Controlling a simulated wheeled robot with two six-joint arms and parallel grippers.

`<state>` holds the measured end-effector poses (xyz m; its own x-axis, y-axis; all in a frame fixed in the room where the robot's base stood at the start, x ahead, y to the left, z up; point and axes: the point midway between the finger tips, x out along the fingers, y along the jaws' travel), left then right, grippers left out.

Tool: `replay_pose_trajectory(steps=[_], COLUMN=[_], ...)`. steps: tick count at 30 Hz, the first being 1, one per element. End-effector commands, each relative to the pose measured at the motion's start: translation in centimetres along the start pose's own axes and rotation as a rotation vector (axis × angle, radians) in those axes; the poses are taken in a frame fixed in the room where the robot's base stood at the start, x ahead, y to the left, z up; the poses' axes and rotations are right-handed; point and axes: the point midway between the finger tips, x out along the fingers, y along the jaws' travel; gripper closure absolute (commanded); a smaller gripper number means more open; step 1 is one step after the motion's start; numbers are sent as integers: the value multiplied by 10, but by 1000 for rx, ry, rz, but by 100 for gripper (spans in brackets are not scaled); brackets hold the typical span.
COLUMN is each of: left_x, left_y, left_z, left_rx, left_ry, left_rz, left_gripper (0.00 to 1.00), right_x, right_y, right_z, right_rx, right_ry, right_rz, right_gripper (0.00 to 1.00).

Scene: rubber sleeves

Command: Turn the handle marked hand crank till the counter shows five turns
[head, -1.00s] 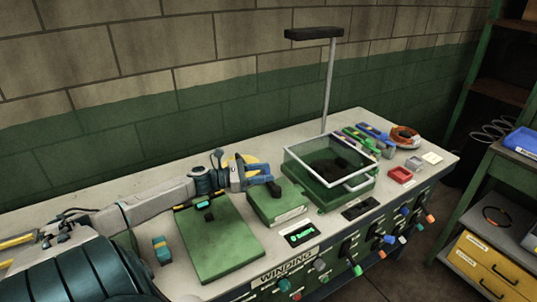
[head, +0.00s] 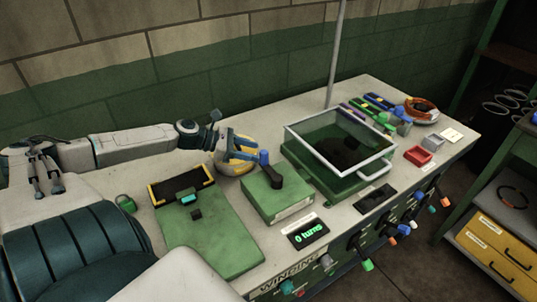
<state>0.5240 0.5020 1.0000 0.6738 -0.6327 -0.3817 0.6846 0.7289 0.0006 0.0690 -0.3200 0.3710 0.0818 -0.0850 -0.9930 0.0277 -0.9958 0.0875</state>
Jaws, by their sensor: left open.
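The crank is a black arm (head: 277,180) with a blue upright knob (head: 264,158), on top of a green box (head: 280,205). The knob points toward the back left of the box. A small black counter (head: 308,232) in front of the box reads "0 turns" in green. My right gripper is out of view.
A green board (head: 215,245) lies left of the crank box. A clear-lidded green case (head: 340,185) stands close on its right. Coloured levers (head: 367,264) line the bench front.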

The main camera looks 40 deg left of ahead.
Motion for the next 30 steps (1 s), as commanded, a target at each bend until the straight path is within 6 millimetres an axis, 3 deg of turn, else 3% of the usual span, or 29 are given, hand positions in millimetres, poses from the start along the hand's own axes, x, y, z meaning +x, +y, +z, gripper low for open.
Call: replay_pose_trajectory(steps=[2,7,19,30], left_x=[13,27,58,63], left_y=[1,0,0,0], left_z=[-4,-1,2,1], left_rx=[4,2,1,1], left_ry=[-6,-9,-5,-1], left_rz=[3,1,2,2], left_gripper=[53,53,53,53], right_x=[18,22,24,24], right_y=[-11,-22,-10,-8], right_z=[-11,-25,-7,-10], right_rx=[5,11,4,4], right_ry=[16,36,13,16], right_rz=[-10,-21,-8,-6], right_gripper=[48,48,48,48])
